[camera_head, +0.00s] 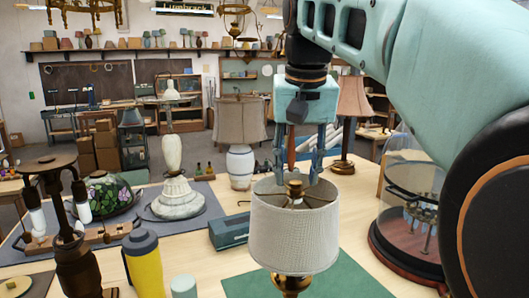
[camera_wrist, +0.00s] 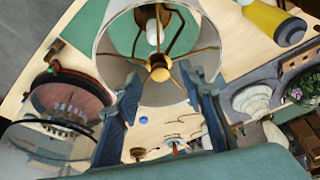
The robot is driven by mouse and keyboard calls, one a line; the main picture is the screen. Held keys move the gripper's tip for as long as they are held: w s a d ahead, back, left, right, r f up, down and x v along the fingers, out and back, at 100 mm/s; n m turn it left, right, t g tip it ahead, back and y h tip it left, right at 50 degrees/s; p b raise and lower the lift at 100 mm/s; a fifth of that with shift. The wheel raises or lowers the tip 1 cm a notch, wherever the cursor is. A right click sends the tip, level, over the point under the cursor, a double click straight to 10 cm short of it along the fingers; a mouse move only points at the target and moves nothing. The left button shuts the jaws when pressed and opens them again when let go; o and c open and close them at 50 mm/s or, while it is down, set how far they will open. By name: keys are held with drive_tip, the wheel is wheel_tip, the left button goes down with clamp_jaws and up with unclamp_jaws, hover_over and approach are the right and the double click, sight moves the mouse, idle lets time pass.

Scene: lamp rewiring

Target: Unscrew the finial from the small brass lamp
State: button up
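The small brass lamp has a pale cylindrical shade (camera_head: 294,233) and stands on the green mat. Its brass finial (camera_head: 295,187) sits at the middle of the shade's open top, where the spider arms meet. In the wrist view the round gold finial (camera_wrist: 160,74) shows at the hub, with a white bulb (camera_wrist: 153,32) beyond it. My gripper (camera_head: 297,178) points down above the shade, with its fingers spread. In the wrist view the blue-grey fingertips (camera_wrist: 162,83) are apart, one on each side of the finial, with clear gaps. Nothing is held.
A glass dome on a dark wooden base (camera_head: 397,252) stands at right. A yellow flask (camera_head: 144,264) and a dark turned lamp base (camera_head: 77,262) stand at left. A teal box (camera_head: 230,230) lies behind the shade. Other lamps (camera_head: 240,165) stand farther back.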

drive_tip(key=shift+x, duration=0.9)
clamp_jaws()
drive_tip(key=c, duration=0.6)
unclamp_jaws()
drive_tip(key=shift+c, duration=0.2)
clamp_jaws()
drive_tip(key=n, duration=0.2)
drive_tip(key=n+y+p, duration=0.1)
drive_tip(key=n, duration=0.2)
drive_tip(key=shift+d+r, duration=0.15)
drive_tip(key=shift+w+n+g+y+p, duration=0.1)
drive_tip(key=shift+n+g+y+p, duration=0.4)
drive_tip(key=shift+n, duration=1.1)
drive_tip(key=shift+p, duration=0.35)
